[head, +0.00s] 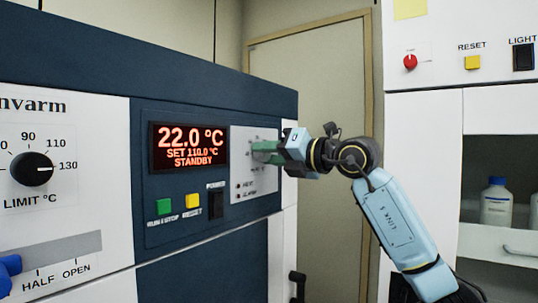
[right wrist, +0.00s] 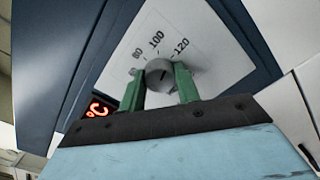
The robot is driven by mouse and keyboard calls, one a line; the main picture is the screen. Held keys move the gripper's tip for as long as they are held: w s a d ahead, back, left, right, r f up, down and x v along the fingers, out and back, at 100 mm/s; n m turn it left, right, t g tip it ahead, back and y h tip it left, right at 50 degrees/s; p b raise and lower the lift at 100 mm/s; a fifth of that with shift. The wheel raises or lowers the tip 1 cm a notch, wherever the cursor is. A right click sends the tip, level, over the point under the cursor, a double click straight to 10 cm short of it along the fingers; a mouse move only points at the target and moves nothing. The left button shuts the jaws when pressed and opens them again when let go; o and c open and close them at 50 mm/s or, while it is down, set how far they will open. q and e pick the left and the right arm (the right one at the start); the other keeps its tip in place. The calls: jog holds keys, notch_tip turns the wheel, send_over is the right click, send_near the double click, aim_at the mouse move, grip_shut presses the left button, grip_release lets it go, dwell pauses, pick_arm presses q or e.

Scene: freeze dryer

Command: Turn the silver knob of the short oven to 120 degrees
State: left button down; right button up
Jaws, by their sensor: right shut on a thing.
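The silver knob (right wrist: 160,74) sits on a pale dial plate (right wrist: 205,45) marked 80, 100 and 120. My right gripper (right wrist: 160,88) is shut on the knob, with one green finger on each side of it. A short dark mark on the knob slants up to the right, roughly between 100 and 120. In the head view my right gripper (head: 266,152) covers the knob at the right of the dark blue panel. The oven display (head: 188,147) reads 22.0 °C, SET 110.0 °C, STANDBY. My left gripper is out of view.
Below the display are a green button (head: 163,207), a yellow reset button (head: 192,201) and a black power switch (head: 215,203). A black limit knob (head: 32,169) is at the left. A white cabinet with a bottle (head: 496,203) stands at the right.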

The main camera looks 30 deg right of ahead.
jog(key=m, duration=0.3)
jog(key=shift+m, duration=0.5)
jog(key=o, duration=1)
jog(key=b+v, duration=0.3)
jog(key=v, duration=1)
jog(key=shift+s+b, duration=0.2)
jog(key=shift+b, duration=0.15)
